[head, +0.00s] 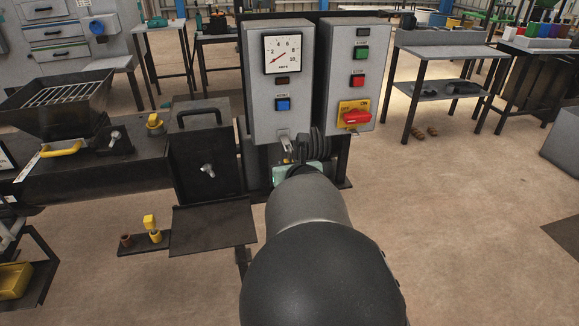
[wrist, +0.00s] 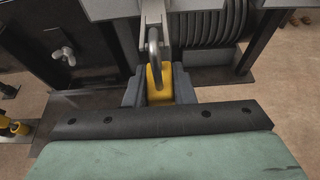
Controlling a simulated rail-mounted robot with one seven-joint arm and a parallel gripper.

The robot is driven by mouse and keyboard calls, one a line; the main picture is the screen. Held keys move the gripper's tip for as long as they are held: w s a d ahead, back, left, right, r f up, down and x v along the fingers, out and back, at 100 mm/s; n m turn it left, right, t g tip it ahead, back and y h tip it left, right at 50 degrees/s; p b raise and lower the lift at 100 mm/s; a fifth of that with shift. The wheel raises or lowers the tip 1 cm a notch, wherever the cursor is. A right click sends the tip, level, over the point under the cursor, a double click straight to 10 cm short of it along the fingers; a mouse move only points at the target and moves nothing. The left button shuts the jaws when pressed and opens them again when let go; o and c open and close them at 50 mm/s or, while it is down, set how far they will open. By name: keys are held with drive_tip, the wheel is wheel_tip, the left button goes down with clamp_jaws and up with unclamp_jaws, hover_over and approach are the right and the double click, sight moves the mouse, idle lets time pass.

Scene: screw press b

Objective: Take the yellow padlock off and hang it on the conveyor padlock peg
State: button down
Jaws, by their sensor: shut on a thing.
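The yellow padlock (wrist: 157,88) shows in the wrist view with its body between the dark fingers of my gripper (wrist: 160,97). My gripper is shut on it. Its grey shackle (wrist: 154,45) points up and passes at the hasp (wrist: 158,12) under the grey control box; I cannot tell whether the shackle is open. In the head view my own arm hides the padlock and the fingers; only a bit of the pale green gripper body shows. I cannot make out for sure which part is the conveyor padlock peg.
The gauge box (head: 281,85) and the switch box with a red handle (head: 350,75) stand just above my gripper. A coiled dark hose (wrist: 215,25) is close on the right. At left are a low bracket with a yellow block (head: 150,222), a black machine body (head: 95,165) and wing nuts.

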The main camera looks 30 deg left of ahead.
idle(0.4)
drive_tip(key=c, duration=1.1)
unclamp_jaws()
drive_tip(key=shift+c, duration=0.2)
drive_tip(key=p+v, duration=0.3)
drive_tip(key=v, duration=1.4)
drive_tip(key=shift+p, duration=0.4)
drive_tip(key=shift+s+d+r, duration=0.1)
drive_tip(key=shift+d, duration=0.05)
